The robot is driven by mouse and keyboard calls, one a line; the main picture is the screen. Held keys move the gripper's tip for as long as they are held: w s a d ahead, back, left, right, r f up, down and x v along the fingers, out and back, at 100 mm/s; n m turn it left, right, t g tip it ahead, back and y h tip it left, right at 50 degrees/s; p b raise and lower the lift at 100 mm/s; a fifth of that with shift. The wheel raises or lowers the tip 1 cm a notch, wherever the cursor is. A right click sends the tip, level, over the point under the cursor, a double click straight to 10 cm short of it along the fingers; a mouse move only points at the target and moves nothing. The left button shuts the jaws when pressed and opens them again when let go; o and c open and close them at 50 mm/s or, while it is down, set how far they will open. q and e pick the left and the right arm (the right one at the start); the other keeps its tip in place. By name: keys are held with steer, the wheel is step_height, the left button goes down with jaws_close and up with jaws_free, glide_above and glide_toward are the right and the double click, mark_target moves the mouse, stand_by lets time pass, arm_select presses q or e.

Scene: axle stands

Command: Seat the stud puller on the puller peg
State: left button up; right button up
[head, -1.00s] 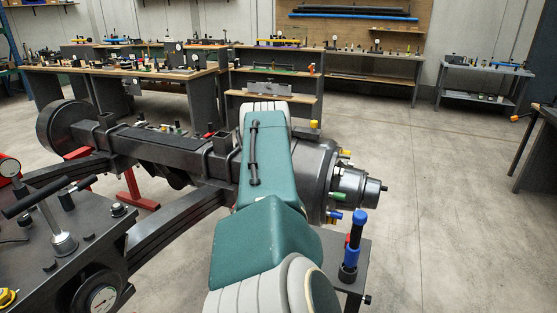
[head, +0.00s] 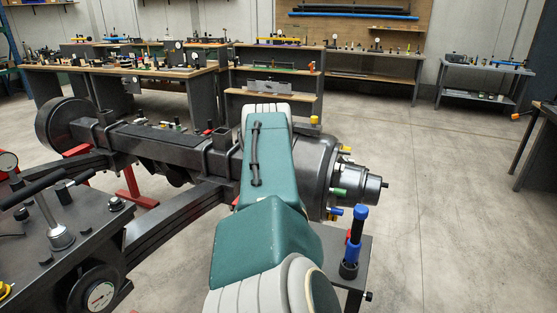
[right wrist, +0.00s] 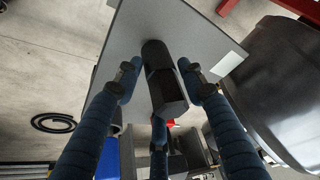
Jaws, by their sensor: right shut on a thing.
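In the right wrist view, the blue fingers of my right gripper (right wrist: 160,74) are closed around a dark, faceted, roughly cylindrical body (right wrist: 168,92), which looks like the stud puller. Its far end points toward a flat grey plate (right wrist: 205,30). I cannot tell whether the two touch. The puller peg cannot be made out, and the far end of the held body is against the plate in this view. In the head view my right arm (head: 265,165) crosses the axle and hides the gripper and the puller. My left gripper does not show.
The axle's drum (head: 316,165) bears coloured studs and stands close right of the gripper in the wrist view (right wrist: 285,85). A blue-and-black tool (head: 356,240) stands upright on a small stand (head: 359,270). A dark cart (head: 75,262) is at left. Floor at right is clear.

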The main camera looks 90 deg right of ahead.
steer(key=shift+f+b, duration=0.6)
steer(key=shift+f, duration=0.2)
steer(key=o, duration=1.5)
steer(key=shift+r, duration=0.1)
steer(key=shift+o, duration=0.2)
steer(key=v, duration=1.2)
